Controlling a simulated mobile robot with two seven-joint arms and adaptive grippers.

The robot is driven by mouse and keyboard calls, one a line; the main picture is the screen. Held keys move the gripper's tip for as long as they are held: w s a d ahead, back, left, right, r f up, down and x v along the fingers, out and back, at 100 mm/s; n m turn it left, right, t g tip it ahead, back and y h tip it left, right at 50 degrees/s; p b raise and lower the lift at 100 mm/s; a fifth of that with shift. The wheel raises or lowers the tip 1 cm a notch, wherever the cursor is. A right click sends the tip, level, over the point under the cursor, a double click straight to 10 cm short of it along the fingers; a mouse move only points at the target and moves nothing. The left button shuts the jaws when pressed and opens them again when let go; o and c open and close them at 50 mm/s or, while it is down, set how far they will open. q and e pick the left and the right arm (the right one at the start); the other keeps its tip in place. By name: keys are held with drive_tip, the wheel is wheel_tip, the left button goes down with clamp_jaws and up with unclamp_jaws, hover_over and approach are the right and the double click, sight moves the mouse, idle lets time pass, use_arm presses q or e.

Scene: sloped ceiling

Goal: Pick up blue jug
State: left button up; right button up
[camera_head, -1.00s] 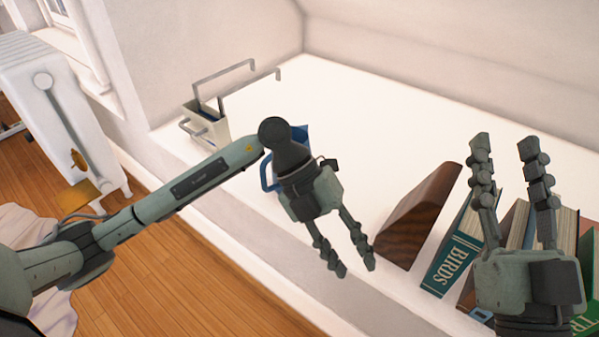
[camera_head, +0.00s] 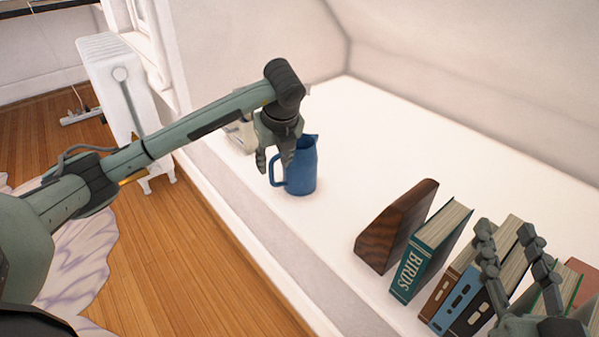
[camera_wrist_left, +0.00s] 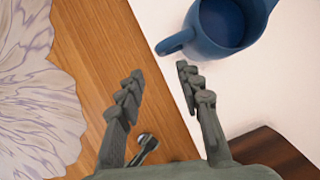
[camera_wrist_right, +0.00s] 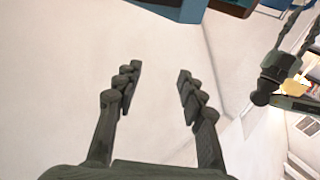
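The blue jug (camera_head: 302,170) stands upright on the white ledge in the head view, its handle on the left side. My left gripper (camera_head: 272,164) points down beside the jug's handle side, in front of its upper part. In the left wrist view the jug (camera_wrist_left: 232,28) is at the top right, its handle (camera_wrist_left: 175,43) just beyond the fingertips. My left gripper (camera_wrist_left: 158,72) is open with nothing between its fingers. My right gripper (camera_head: 507,232) is over the books at the lower right; it is open and empty in the right wrist view (camera_wrist_right: 160,75).
A brown wooden bookend (camera_head: 396,228) and several upright books (camera_head: 432,250) stand right of the jug. A white holder (camera_head: 240,136) is partly hidden behind my left arm. A white radiator (camera_head: 120,95) stands on the wooden floor at left. The ledge behind the jug is clear.

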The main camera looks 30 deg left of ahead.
sight(272, 171)
use_arm(q)
drive_tip(key=x, duration=0.7)
drive_tip(key=shift+w+a+b, duration=0.3)
drive_tip(key=shift+w+b, duration=0.1)
drive_tip(key=shift+w+f, duration=0.1)
drive_tip(key=shift+f, duration=0.1)
use_arm(e)
drive_tip(key=r, duration=0.1)
drive_tip(key=s+a+r+t+y, duration=0.1)
drive_tip(key=r, duration=0.1)
drive_tip(key=r+t, duration=0.1)
drive_tip(key=shift+s+a+r, duration=0.15)
drive_tip(key=shift+s, duration=0.05)
use_arm(q)
drive_tip(key=shift+c, duration=0.4)
clamp_jaws()
drive_tip(key=shift+r, duration=0.1)
